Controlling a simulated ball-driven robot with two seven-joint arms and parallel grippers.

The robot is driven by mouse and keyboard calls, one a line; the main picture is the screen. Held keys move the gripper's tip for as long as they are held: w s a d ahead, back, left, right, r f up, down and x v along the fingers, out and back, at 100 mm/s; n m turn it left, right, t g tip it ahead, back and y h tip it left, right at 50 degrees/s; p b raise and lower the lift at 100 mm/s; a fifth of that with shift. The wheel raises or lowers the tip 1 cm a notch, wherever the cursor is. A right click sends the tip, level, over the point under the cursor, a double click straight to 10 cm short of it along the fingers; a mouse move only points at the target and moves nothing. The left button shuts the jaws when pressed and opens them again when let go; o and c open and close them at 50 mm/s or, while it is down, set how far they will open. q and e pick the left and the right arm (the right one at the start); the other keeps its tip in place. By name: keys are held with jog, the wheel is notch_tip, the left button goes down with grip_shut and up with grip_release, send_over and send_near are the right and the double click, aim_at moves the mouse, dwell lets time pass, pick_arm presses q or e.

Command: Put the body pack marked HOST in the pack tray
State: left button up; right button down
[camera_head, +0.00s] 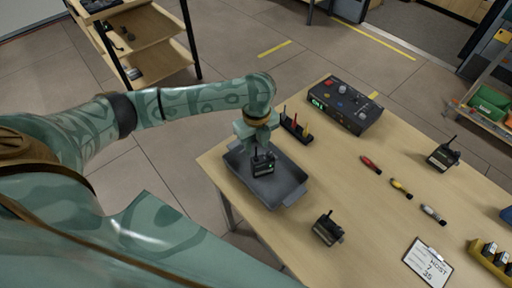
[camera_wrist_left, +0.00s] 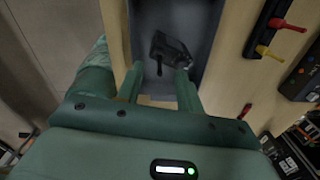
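The grey pack tray (camera_head: 285,190) lies at the near left edge of the wooden table. A dark body pack (camera_head: 263,165) with a short antenna and a small green light is in it, and it also shows in the left wrist view (camera_wrist_left: 170,48). My left gripper (camera_head: 259,148) is right above this pack, fingers pointing down. In the left wrist view its fingers (camera_wrist_left: 160,82) are apart, with the pack at or just beyond their tips. Other body packs stand on the table, one in front (camera_head: 328,229) and one at the right (camera_head: 443,156). I cannot read markings on the packs. My right gripper is not in view.
A clipboard (camera_head: 428,262) reads HOST 7 35. A yellow holder (camera_head: 488,262) is at the right.

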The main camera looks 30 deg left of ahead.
pick_arm(q)
notch_tip(320, 180, up, 8)
jog(key=shift+p, duration=1.1)
